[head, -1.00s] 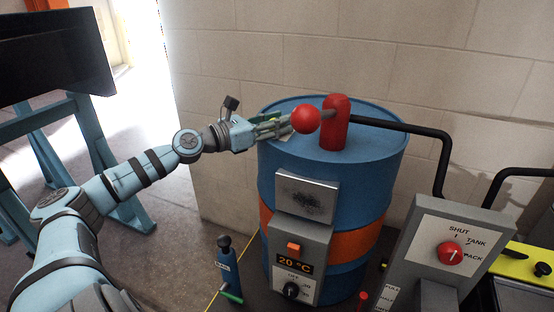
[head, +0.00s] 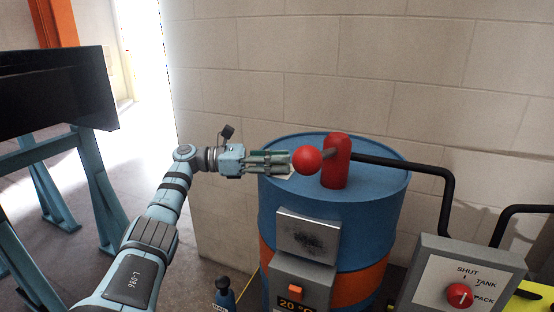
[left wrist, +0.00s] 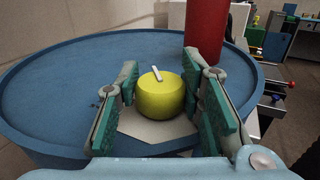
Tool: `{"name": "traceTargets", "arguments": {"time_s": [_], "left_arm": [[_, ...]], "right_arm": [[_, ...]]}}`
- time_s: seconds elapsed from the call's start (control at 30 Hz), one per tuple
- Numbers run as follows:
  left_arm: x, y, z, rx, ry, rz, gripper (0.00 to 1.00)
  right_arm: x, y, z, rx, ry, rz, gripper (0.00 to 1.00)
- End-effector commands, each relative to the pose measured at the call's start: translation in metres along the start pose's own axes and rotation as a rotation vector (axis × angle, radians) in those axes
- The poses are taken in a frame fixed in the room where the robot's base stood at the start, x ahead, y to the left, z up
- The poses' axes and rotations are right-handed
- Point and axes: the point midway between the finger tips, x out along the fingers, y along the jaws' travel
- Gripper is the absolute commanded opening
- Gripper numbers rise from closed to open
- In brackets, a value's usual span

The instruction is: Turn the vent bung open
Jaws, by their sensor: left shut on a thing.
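The vent bung (left wrist: 160,96), a round yellow knob with a white line on its top, stands on a pale patch on the blue drum's lid (left wrist: 75,72). The white line is tilted slightly from straight ahead in the left wrist view. My left gripper (left wrist: 163,105) has its green-padded fingers on both sides of the bung and is shut on it. In the head view, my left gripper (head: 280,163) lies over the left part of the drum (head: 385,200), and the bung is hidden there. My right gripper is not in view.
A red post (head: 338,165) with a red ball (head: 306,160) on a lever stands close by the left fingertips. A black pipe (head: 410,165) runs right from it. A grey panel with a red dial (head: 460,295) stands at the lower right. A wall is behind.

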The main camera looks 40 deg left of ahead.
Motion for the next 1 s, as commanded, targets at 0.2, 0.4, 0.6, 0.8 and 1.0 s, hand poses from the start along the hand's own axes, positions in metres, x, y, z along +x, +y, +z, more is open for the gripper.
{"name": "traceTargets", "arguments": {"time_s": [0.2,0.4,0.6,0.8,1.0], "left_arm": [[0.001,0.0,0.002,0.001,-0.005,-0.005,0.07],[0.001,0.0,0.002,0.0,-0.005,-0.005,0.39],[0.001,0.0,0.001,-0.001,-0.002,-0.006,0.56],[0.0,0.0,0.001,-0.001,-0.001,-0.006,0.56],[-0.033,0.001,0.001,-0.002,0.0,-0.002,0.56]], "right_arm": [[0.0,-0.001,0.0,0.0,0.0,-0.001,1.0],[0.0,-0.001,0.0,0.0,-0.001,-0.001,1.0],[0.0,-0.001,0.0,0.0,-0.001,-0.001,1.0],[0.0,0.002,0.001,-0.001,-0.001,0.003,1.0],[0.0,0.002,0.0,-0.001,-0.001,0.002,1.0]]}}
